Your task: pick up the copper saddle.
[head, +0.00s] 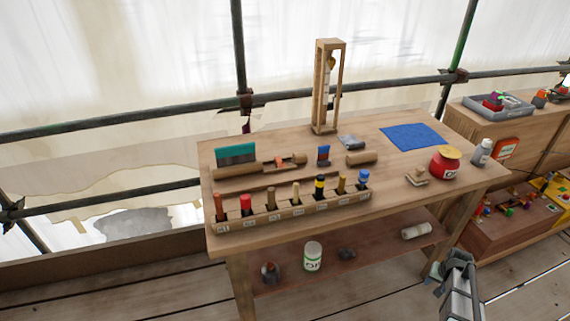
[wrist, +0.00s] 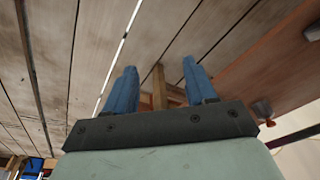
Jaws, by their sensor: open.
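A small copper-brown piece (head: 298,160) lies at the right end of a long wooden roll on the left half of the workbench (head: 310,150). It may be the copper saddle, but it is too small to be sure. My gripper (head: 450,266) is low at the lower right in the head view, in front of the bench's right end and far from that piece. In the wrist view my gripper (wrist: 159,78) shows two blue fingers spread apart with nothing between them. The copper saddle is not recognisable in the wrist view.
A labelled rack (head: 295,208) of several coloured pegs runs along the bench front. A wooden tower (head: 318,95) stands at the back. A blue mat (head: 411,136), red jar (head: 444,165) and grey bottle (head: 481,152) are at the right. A lower shelf (head: 375,250) holds jars.

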